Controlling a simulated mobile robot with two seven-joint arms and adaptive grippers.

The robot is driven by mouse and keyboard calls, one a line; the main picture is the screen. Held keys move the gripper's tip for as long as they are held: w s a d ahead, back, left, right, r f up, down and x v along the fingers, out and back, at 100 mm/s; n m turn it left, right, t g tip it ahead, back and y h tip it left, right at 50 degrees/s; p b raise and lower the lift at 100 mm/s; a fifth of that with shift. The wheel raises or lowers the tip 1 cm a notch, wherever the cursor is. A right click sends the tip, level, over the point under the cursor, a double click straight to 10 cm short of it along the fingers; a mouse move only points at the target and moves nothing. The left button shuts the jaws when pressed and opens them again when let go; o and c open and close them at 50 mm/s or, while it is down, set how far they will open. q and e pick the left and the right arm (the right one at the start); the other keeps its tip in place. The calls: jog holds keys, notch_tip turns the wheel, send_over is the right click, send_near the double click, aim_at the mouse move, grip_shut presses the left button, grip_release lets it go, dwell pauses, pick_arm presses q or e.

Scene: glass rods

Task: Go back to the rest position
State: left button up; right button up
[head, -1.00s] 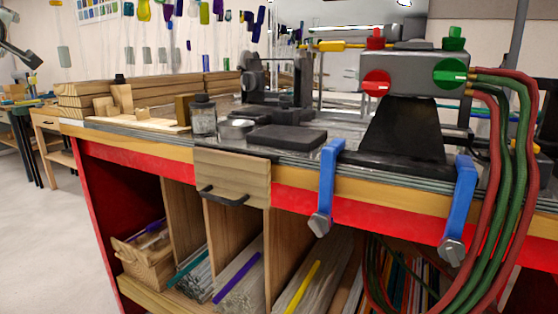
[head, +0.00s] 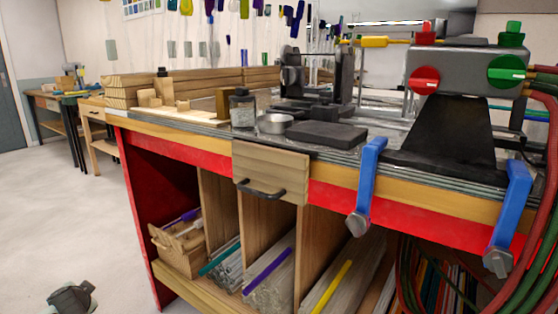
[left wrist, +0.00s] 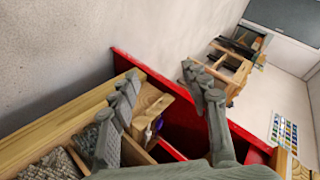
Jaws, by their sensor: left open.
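My left gripper (left wrist: 160,82) is open in the left wrist view, its two grey fingers spread wide with nothing between them. Beyond the fingers are the red side of the workbench and the pale floor. A dark grey part that appears to be the left gripper (head: 72,298) shows at the bottom left of the head view, over the floor and apart from the bench. My right gripper is in neither current view.
The red workbench (head: 160,160) fills the middle and right, with glass rods (head: 268,285) in compartments below. Blue clamps (head: 368,180), hoses and a burner (head: 455,75) are at right. A wooden drawer (head: 270,172) is in front. Open floor lies left.

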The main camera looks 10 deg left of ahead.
pick_arm(q)
jog(key=s+f+m+g, duration=0.2)
jog(key=s+f+m, duration=0.3)
jog(key=s+f, duration=0.65)
jog(key=s+d+f+n+g+h, duration=0.1)
jog(key=s+d+f+h, duration=0.1)
jog(key=s+d+f, duration=0.45)
jog(key=s+d+f+n+h, duration=0.15)
jog(key=d+f, duration=0.25)
jog(key=d, duration=0.5)
jog(key=s+d+f+n+h, duration=0.1)
jog(key=d+f, duration=0.1)
jog(key=d, duration=0.7)
jog(key=s+d+f+n+g+h, duration=0.1)
jog(key=d+f+h, duration=0.1)
jog(key=d, duration=0.8)
jog(key=shift+d+f, duration=0.15)
jog(key=shift+f, duration=0.65)
jog(key=shift+h, duration=0.25)
